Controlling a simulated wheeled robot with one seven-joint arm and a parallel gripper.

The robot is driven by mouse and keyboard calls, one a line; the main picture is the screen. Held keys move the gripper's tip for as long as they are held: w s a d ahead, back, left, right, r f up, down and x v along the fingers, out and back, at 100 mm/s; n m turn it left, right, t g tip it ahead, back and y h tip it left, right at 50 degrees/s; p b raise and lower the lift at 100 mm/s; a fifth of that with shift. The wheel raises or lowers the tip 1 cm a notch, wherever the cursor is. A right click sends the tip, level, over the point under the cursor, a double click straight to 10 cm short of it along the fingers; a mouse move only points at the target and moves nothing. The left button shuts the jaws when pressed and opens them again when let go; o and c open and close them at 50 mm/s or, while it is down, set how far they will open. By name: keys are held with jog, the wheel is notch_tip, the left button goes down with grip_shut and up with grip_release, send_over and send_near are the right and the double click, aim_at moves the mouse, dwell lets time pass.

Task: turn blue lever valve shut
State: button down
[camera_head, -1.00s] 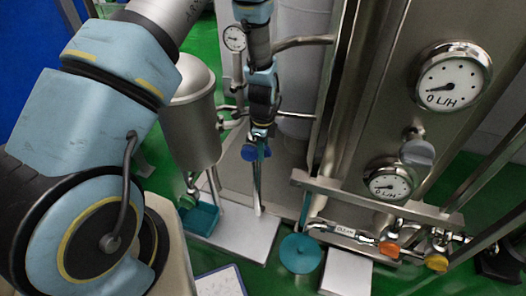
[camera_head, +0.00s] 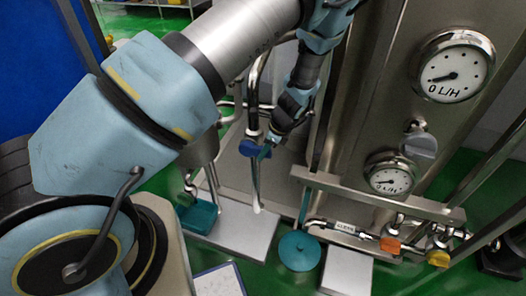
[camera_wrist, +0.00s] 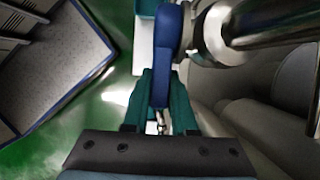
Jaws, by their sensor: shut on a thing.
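The blue lever (camera_head: 252,148) of the valve sits on a thin vertical steel pipe left of the steel panel in the head view. My gripper (camera_head: 266,150) reaches it from the upper right. In the wrist view the blue lever (camera_wrist: 173,50) runs down between the two teal fingers of my gripper (camera_wrist: 161,105), which are shut on its end. A shiny steel pipe (camera_wrist: 270,22) is beside the lever at the upper right. My fingers and wrist partly hide the lever and valve body in the head view.
Gauges (camera_head: 455,66) and an orange valve handle (camera_head: 390,245) are on the steel panel at the right. A yellow handle (camera_head: 438,258) is beside it. A teal bin (camera_head: 198,217) and a round teal container (camera_head: 299,252) stand below. Open green floor lies at the lower left in the wrist view.

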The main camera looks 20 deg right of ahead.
jog(key=shift+d+f+t+y+b, duration=0.1)
jog(key=shift+f+t+y+b, duration=0.35)
jog(key=shift+t+y, duration=0.2)
jog(key=c, duration=0.7)
grip_release()
jog(key=b+v, duration=0.1)
jog(key=v, duration=0.9)
jog(key=shift+s+d+r, duration=0.2)
jog(key=shift+s+r, duration=0.05)
